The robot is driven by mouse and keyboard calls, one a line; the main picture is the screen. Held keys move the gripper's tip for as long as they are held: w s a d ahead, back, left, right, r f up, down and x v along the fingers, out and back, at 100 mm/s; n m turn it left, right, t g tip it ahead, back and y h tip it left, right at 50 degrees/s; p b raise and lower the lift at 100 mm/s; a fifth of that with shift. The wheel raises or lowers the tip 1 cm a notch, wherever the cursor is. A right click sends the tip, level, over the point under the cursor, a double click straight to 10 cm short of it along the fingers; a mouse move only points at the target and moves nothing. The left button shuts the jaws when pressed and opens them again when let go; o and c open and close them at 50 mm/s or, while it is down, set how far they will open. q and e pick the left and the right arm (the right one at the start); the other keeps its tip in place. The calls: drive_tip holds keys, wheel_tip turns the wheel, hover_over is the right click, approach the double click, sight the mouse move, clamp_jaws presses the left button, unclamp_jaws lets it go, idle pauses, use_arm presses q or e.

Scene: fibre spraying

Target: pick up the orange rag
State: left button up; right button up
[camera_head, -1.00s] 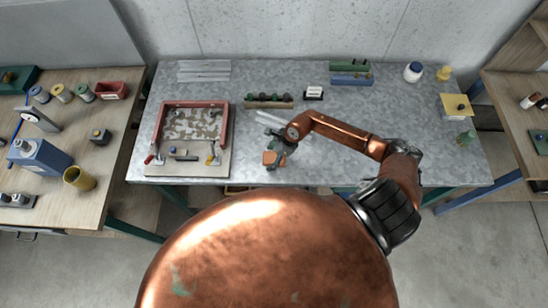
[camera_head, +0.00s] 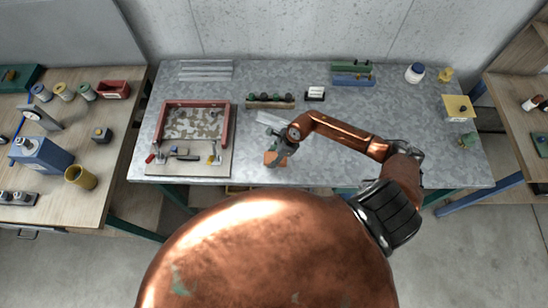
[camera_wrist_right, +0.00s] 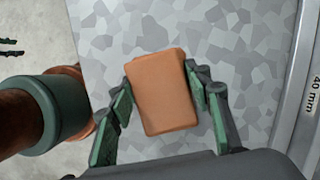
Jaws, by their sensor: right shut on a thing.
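The orange rag (camera_head: 272,159) is a small folded block near the front edge of the grey metal table. My right gripper (camera_head: 279,158) is over it in the head view and partly covers it. In the right wrist view the rag (camera_wrist_right: 163,92) sits between the two green-padded fingers of my right gripper (camera_wrist_right: 160,95), which are shut on its sides. I cannot tell whether the rag is touching the table.
A red-framed tray (camera_head: 230,128) stands on a board to the left of the rag. A wooden block with several dark pieces (camera_head: 270,101) lies behind. A metal strip marked 40 mm (camera_wrist_right: 306,100) is close by on the right in the wrist view. The table's right half is mostly clear.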

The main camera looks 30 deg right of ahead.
sight(270, 157)
drive_tip(key=shift+r, duration=0.15)
drive_tip(key=shift+r, duration=0.2)
wheel_tip(270, 157, up, 2)
drive_tip(key=shift+r+b, duration=0.25)
drive_tip(key=shift+b, duration=0.7)
drive_tip(key=s+r+b, duration=0.3)
drive_tip(key=s+r, duration=0.7)
drive_tip(key=s, duration=0.4)
drive_tip(key=shift+a+f, duration=0.1)
drive_tip(key=o, duration=0.6)
drive_tip(key=shift+c, duration=0.2)
drive_tip(key=c, duration=0.4)
